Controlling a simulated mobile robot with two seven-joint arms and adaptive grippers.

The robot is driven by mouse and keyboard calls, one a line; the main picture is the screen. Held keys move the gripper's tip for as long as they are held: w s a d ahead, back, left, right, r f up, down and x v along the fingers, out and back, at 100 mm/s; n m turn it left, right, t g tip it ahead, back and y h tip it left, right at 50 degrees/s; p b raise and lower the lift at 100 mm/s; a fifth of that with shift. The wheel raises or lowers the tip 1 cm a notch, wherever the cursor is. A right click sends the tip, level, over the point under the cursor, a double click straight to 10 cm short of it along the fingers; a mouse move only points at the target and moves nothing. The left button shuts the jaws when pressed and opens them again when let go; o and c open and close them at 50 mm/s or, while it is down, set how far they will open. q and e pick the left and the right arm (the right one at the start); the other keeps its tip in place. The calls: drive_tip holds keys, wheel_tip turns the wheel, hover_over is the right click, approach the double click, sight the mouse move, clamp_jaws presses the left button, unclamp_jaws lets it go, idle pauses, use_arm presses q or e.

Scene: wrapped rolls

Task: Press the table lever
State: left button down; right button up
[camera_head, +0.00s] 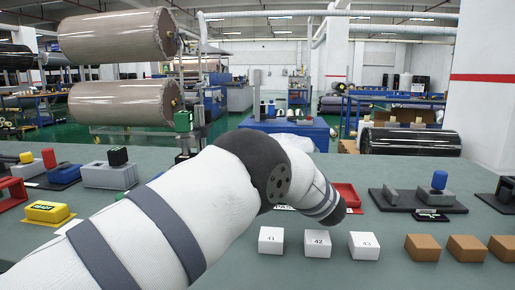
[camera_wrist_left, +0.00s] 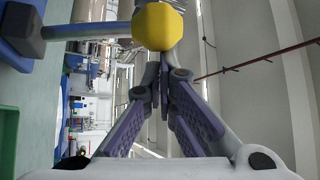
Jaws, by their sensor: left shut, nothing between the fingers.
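The left wrist view shows a lever with a yellow faceted knob (camera_wrist_left: 158,27) on a grey rod (camera_wrist_left: 88,30). The rod runs to a dark pivot and base (camera_wrist_left: 20,30) at the left of that view. My left gripper (camera_wrist_left: 162,68) has its purple-grey fingers together with nothing between them. Its tips point towards the knob and appear just short of it; I cannot tell whether they touch. In the head view my left arm crosses the table from the left, and its gripper is hidden behind the arm. I cannot make out the lever there. My right gripper is in neither view.
White numbered boxes (camera_head: 317,243) and brown blocks (camera_head: 422,247) stand along the front right. A red tray (camera_head: 347,194) and a grey fixture with a blue cylinder (camera_head: 439,180) lie behind. A yellow block (camera_head: 48,211) and button boxes (camera_head: 109,174) stand left. Bare table (camera_head: 385,215) shows between.

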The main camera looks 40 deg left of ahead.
use_arm(q)
drive_tip(key=s+d, duration=0.3)
drive_tip(key=d, duration=0.9)
drive_tip(key=shift+d+f, duration=0.2)
drive_tip(key=shift+d, duration=0.15)
drive_tip(key=shift+s, duration=0.1)
